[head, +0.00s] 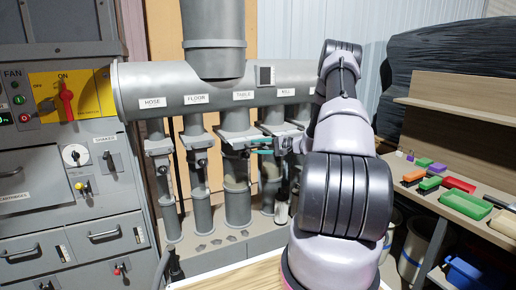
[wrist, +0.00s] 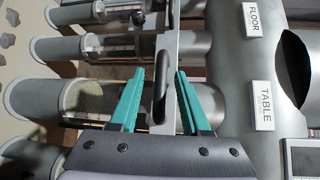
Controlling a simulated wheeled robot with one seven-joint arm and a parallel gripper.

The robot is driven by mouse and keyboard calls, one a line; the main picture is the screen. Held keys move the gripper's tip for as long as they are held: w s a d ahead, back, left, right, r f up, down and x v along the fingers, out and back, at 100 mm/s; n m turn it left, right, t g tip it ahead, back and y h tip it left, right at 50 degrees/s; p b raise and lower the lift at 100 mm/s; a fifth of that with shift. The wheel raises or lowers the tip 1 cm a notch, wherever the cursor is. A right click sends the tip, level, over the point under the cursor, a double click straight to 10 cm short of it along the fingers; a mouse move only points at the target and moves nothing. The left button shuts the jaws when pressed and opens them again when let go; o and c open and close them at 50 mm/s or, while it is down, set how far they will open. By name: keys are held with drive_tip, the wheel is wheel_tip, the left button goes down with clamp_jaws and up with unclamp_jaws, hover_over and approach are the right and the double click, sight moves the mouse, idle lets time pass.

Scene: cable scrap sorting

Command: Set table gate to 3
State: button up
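The TABLE label (head: 243,95) is on the grey main duct, above the table gate (head: 238,136) on its vertical pipe. The label also shows in the wrist view (wrist: 264,106). My gripper (head: 252,145) is at this gate, reaching in from the right. In the wrist view its two teal fingers (wrist: 160,71) stand apart on either side of a dark loop handle (wrist: 160,88) on a grey gate plate (wrist: 192,45). Gaps show between the fingers and the handle. I cannot read the gate's setting or scale.
Neighbouring gates hang under the HOSE (head: 152,102), FLOOR (head: 196,99) and MILL-like (head: 285,92) labels. A grey cabinet (head: 70,175) with a fan switch (head: 66,97) stands left. Shelves with coloured trays (head: 466,204) stand right.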

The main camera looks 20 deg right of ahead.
drive_tip(key=v, duration=1)
drive_tip(key=shift+s+d, duration=0.2)
drive_tip(key=shift+d, duration=0.15)
